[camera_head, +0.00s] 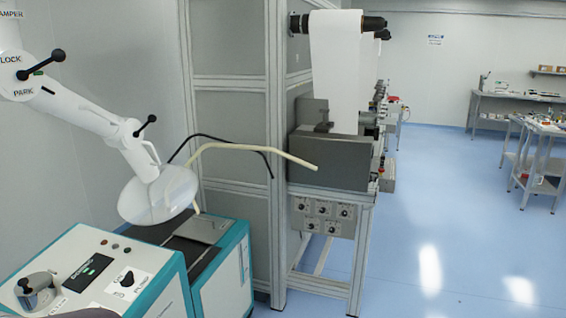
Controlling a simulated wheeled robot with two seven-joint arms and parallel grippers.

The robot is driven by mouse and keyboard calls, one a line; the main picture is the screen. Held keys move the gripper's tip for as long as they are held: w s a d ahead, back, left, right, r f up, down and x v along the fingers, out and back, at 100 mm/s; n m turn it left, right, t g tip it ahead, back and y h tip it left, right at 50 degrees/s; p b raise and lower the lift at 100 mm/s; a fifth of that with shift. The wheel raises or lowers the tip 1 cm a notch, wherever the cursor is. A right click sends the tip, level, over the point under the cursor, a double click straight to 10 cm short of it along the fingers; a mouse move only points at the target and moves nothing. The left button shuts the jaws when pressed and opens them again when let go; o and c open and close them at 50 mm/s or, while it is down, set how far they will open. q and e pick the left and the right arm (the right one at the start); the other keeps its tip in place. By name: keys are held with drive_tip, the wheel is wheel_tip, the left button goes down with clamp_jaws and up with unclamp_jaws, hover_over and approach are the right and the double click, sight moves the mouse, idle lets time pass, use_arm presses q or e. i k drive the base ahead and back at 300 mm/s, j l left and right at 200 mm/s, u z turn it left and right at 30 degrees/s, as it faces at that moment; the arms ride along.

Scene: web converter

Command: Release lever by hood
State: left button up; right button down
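A white jointed extraction arm (88,118) comes in from the upper left and ends in a pale, translucent dome-shaped hood (158,197). The lever by the hood (145,126) is a small black handle with round ends, on the joint just above the hood. It is tilted, with its upper end to the right. A second, larger black lever (40,65) sits higher on the arm, between the printed words LOCK and PARK.
Below the hood stands a teal and white machine (213,276) with a control panel (97,266). A pale bent tube (235,147) and a black one cross the grey framed cabinet (230,60). The web machine (330,163) stands right of it. The blue floor at right is open.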

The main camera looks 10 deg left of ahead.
sight(152, 119)
drive_tip(key=i+l, duration=0.1)
drive_tip(key=i, duration=0.8)
drive_tip(key=i+l, duration=0.1)
drive_tip(key=i, duration=0.8)
drive_tip(key=i+u, duration=0.25)
drive_tip(key=u, duration=0.2)
drive_tip(key=i+u, duration=0.25)
drive_tip(key=u, duration=0.25)
drive_tip(key=i+l+u, duration=0.2)
drive_tip(key=u, duration=0.25)
drive_tip(key=i+l+u, duration=0.25)
drive_tip(key=u, duration=0.25)
drive_tip(key=i+l+u, duration=0.15)
drive_tip(key=u, duration=0.2)
drive_tip(key=i+l+u, duration=0.3)
